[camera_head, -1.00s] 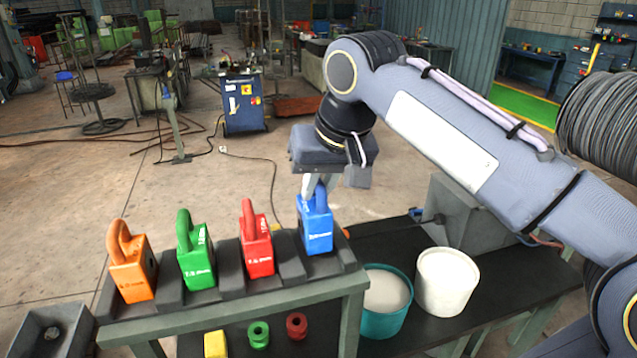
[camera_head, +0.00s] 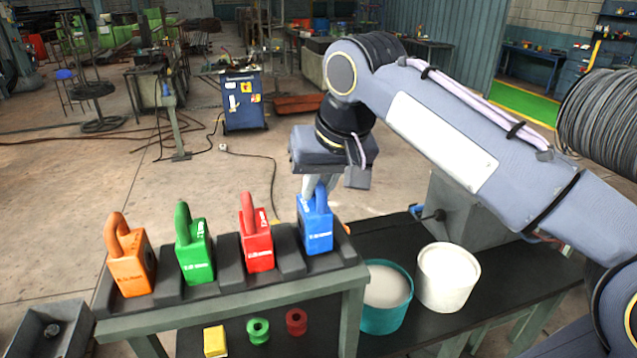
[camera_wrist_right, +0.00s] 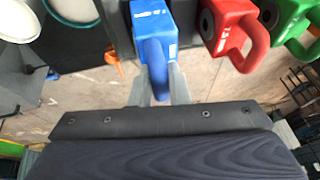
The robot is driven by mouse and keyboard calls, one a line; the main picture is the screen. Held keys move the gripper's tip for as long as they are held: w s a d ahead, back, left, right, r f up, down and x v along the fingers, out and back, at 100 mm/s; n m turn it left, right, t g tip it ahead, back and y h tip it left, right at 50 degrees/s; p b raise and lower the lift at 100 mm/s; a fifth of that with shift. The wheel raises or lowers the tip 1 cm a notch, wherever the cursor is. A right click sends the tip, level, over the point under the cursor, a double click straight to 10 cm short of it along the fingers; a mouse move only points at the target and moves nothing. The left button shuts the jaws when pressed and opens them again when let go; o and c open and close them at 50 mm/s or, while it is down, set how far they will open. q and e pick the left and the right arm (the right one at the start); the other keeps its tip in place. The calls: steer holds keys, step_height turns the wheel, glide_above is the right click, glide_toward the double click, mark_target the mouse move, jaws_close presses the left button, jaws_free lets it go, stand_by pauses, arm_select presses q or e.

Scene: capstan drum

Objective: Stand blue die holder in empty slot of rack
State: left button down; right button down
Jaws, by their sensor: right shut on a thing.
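The blue die holder (camera_head: 316,232) stands upright at the right end of the black rack (camera_head: 240,289), apparently in its rightmost slot. My right gripper (camera_head: 318,188) is above it, shut on its handle. In the right wrist view the gripper fingers (camera_wrist_right: 159,92) lie either side of the blue handle, and the blue body (camera_wrist_right: 153,25) is beyond. The red (camera_head: 256,246), green (camera_head: 194,252) and orange (camera_head: 129,267) die holders stand in the other slots to the left. The bottom of the blue holder is partly hidden by the rack's ridges. My left gripper is not in view.
A teal bucket (camera_head: 386,318) and a white bucket (camera_head: 447,291) stand on the dark lower bench right of the rack. A yellow block (camera_head: 215,342), a green spool (camera_head: 258,331) and a red spool (camera_head: 296,321) lie below the rack's front. A grey bin (camera_head: 30,330) is at lower left.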

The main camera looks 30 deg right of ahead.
steer(key=shift+f+b, duration=0.4)
steer(key=shift+f, duration=0.1)
steer(key=c, duration=1.4)
jaws_free()
steer(key=shift+o, duration=0.7)
steer(key=shift+f, duration=0.15)
steer(key=o, duration=0.4)
steer(key=shift+o, duration=0.2)
step_height(320, 180, up, 3)
steer(key=shift+f+p, duration=0.2)
steer(key=shift+p, duration=1.05)
steer(key=shift+r, duration=1.8)
